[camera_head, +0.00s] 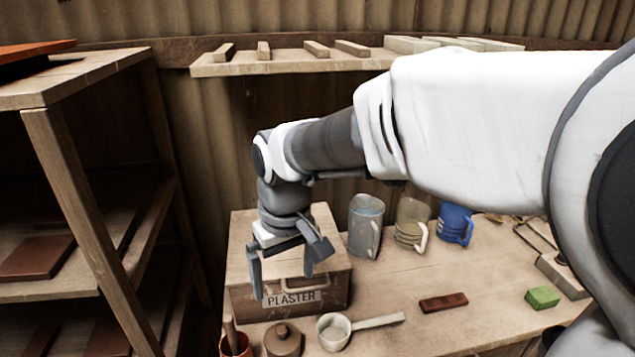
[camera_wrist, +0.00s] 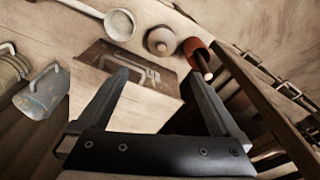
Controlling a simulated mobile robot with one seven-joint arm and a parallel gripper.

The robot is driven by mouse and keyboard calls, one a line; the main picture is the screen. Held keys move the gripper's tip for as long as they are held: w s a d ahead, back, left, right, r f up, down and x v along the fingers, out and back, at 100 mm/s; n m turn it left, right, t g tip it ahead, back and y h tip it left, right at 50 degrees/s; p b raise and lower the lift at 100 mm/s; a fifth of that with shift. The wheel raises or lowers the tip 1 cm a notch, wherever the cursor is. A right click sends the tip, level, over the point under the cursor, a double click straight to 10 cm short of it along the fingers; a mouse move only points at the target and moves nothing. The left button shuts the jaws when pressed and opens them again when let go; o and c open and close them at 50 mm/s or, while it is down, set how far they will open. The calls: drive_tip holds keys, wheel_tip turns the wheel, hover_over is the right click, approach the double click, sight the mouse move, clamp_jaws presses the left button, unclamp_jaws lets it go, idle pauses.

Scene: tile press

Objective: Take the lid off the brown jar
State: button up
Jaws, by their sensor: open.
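The brown jar (camera_head: 283,347) stands at the table's front edge, in front of the plaster box. Its round lid (camera_head: 282,331) with a small knob is on it. The lid also shows from above in the wrist view (camera_wrist: 160,38), beyond my fingertips. My gripper (camera_head: 283,284) is open and empty, pointing down over the front of the plaster box, behind and above the jar. In the wrist view my gripper's two fingers (camera_wrist: 158,75) are spread wide with nothing between them but the box beyond.
The wooden plaster box (camera_head: 248,303) has a handle. An orange pot (camera_head: 236,346) with a stick stands left of the jar; a pale ladle (camera_head: 335,331) lies right. Several jugs (camera_head: 366,228) stand behind. A brown bar (camera_head: 443,302) and green block (camera_head: 543,297) lie right. A shelf rack (camera_head: 95,190) stands left.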

sight(281, 329)
drive_tip(key=f, duration=0.4)
drive_tip(key=a+f+b, duration=0.1)
drive_tip(key=f, duration=0.3)
drive_tip(key=w+f, duration=0.1)
drive_tip(key=f, duration=0.4)
drive_tip(key=shift+w+a+f+b, duration=0.1)
drive_tip(key=shift+a+b, duration=0.1)
drive_tip(key=shift+b, duration=0.2)
drive_tip(key=f, duration=0.4)
drive_tip(key=shift+w+a+f+b, duration=0.15)
drive_tip(key=shift+w+a+b, duration=0.1)
drive_tip(key=shift+w+b, duration=0.05)
drive_tip(key=shift+c, duration=0.2)
drive_tip(key=c, duration=1)
